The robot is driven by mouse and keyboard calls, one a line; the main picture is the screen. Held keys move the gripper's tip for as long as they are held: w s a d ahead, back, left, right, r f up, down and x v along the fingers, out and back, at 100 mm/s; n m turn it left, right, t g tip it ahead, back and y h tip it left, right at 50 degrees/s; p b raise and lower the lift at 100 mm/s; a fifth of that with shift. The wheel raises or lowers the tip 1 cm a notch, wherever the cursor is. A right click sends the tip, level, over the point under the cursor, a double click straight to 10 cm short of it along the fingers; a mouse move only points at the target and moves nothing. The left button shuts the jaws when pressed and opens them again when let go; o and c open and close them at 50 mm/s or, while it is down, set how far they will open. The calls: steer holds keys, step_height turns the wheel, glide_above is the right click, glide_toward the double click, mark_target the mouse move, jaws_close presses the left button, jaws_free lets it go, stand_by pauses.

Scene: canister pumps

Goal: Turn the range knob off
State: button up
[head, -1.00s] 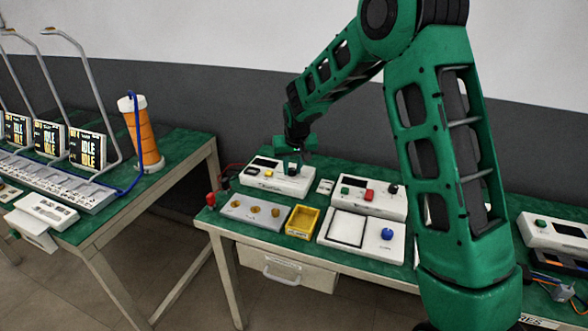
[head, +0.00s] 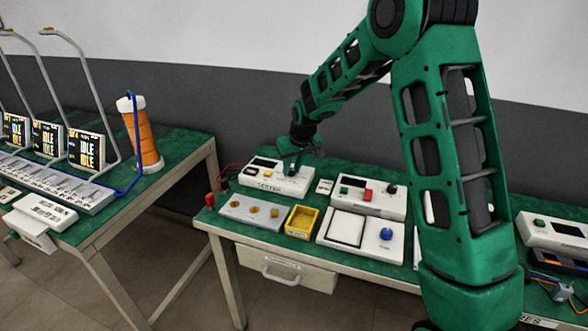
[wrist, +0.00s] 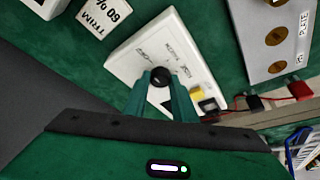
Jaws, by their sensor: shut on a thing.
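The white tester box (head: 268,179) stands at the back left of the green bench. In the wrist view its white top (wrist: 128,62) carries a round black knob (wrist: 160,77) with small lettering around it. My gripper (wrist: 162,88) reaches down over the box, its two green fingers on either side of the knob and shut on it. In the head view my gripper (head: 293,164) is at the right part of the box and hides the knob. I cannot read the knob's setting.
A yellow bin (head: 301,222), a grey plate with brass discs (head: 252,212) and a white box with a blue knob (head: 362,232) stand in front. Another white box with a red button (head: 369,195) is to the right. Red and black leads (wrist: 275,97) run beside the tester.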

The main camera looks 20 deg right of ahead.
steer(key=o, duration=1)
steer(key=shift+s, duration=0.1)
steer(key=shift+o, duration=0.2)
steer(key=v, duration=1)
steer(key=shift+r, duration=0.35)
steer(key=shift+s, duration=0.1)
